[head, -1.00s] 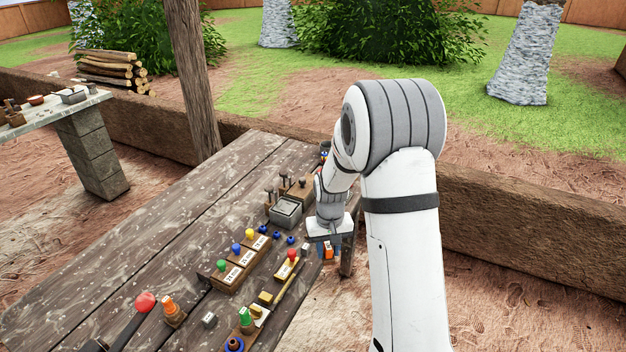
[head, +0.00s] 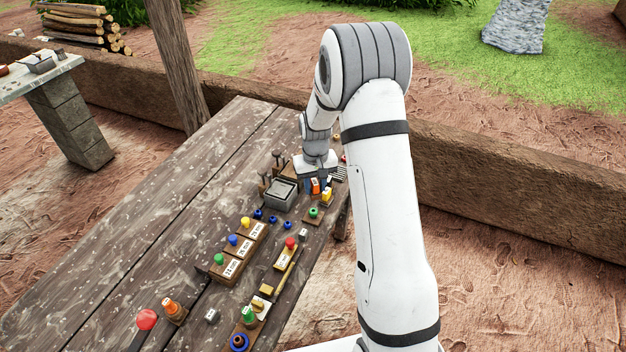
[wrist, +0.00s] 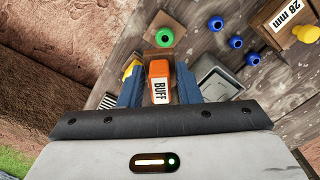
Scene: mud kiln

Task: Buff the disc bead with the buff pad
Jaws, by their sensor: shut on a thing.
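My gripper (head: 316,184) is shut on the orange buff pad (wrist: 159,82), whose white label reads BUFF. The pad also shows between the fingers in the head view (head: 315,186). My gripper is above the table's far right end, beside the grey tray. A green ring-shaped bead (wrist: 164,37) sits on a small brown wooden block (wrist: 170,24), just beyond the pad in the wrist view. It also shows in the head view (head: 313,212), nearer the camera than the pad. I cannot tell for certain that it is the disc bead. No contact between pad and bead shows.
A yellow piece (head: 326,194) stands close beside the pad. The grey tray (head: 281,194) is to the left. Several blue beads (head: 273,220) lie loose nearby. A labelled rack (head: 231,268) and other coloured pieces stand nearer. The table's left part is clear.

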